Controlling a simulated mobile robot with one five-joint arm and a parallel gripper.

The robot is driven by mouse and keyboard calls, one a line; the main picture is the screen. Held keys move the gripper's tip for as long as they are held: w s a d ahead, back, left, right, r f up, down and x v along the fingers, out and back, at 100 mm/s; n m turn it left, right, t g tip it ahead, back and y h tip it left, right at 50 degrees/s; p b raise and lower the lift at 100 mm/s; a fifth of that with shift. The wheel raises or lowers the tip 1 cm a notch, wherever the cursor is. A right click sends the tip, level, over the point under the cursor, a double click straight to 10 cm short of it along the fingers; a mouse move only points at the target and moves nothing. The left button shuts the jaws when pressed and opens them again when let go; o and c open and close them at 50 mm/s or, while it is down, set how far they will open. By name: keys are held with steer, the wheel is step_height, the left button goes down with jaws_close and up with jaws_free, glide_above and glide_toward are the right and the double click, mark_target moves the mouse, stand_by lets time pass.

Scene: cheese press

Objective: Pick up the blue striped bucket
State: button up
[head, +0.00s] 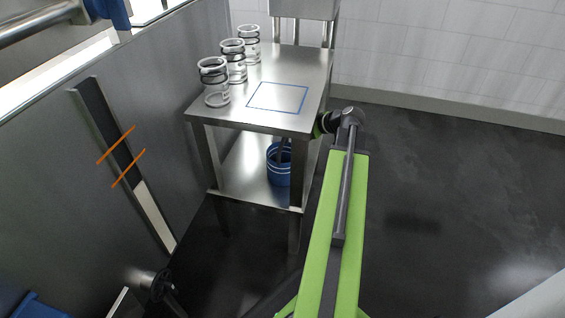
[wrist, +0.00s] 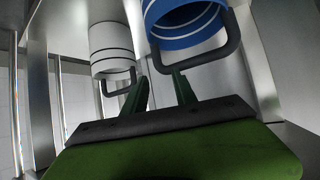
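The blue striped bucket (head: 273,172) with white bands stands on the lower shelf of the steel table in the head view, partly behind a table leg. In the wrist view the blue striped bucket (wrist: 190,28) is at the top, cut off by the edge, with its dark handle (wrist: 215,57) towards my gripper. My gripper (wrist: 161,78) is open, its two dark green fingers apart. The right fingertip is close to the left end of the handle; I cannot tell whether they touch. Nothing is seen held. In the head view the fingers cannot be made out.
A white bucket with dark stripes (wrist: 110,48) and a dark handle is left of the blue one in the wrist view. The steel table top (head: 240,112) carries several clear jars (head: 214,84) and a blue square outline (head: 277,97). Table legs stand close by. Floor at right is clear.

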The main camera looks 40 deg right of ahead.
steer(key=shift+r, duration=0.1)
jaws_close()
steer(key=shift+s, duration=0.1)
stand_by(1.1)
